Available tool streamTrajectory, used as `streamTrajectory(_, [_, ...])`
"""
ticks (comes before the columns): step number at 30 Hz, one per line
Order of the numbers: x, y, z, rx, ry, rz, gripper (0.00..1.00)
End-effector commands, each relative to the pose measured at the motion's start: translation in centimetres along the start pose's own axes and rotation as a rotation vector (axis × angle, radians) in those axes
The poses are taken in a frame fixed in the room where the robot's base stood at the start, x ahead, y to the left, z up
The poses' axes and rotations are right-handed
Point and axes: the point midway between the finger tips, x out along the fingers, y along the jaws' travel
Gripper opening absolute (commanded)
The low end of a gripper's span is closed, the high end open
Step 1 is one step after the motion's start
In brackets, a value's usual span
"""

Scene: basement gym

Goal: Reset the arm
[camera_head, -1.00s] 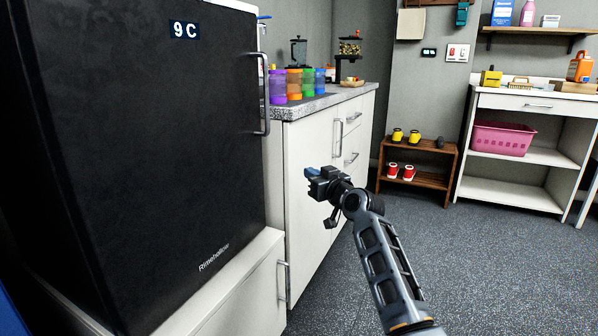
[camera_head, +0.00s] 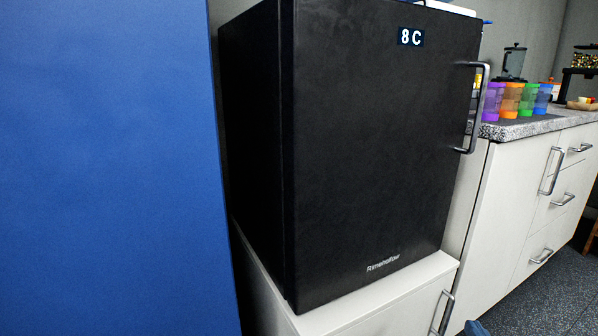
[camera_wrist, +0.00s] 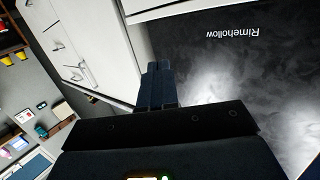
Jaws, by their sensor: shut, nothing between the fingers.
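My gripper (camera_wrist: 159,72) points up from the bottom in the wrist view, its dark blue fingers together with nothing between them. It appears close to the black fridge front (camera_wrist: 230,75) and the white cabinet below it, not visibly touching either. In the head view a small blue tip (camera_head: 476,328) at the bottom edge looks like part of my gripper. The rest of my arm is out of that view.
The black fridge (camera_head: 375,150) reads 8 C, is closed, and stands on a white cabinet (camera_head: 395,295). A blue panel (camera_head: 115,170) fills the left. A counter (camera_head: 530,127) with colored cups is on the right. Floor (camera_head: 560,300) shows clear at lower right.

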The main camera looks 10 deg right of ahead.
Motion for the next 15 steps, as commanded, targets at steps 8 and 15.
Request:
streamTrajectory(8, [-12.4, -4.4, 5.1, -0.012, -0.059, -0.04, 0.0])
streamTrajectory(15, [-22.7, -6.4, 5.8, -0.036, -0.095, -0.092, 0.0])
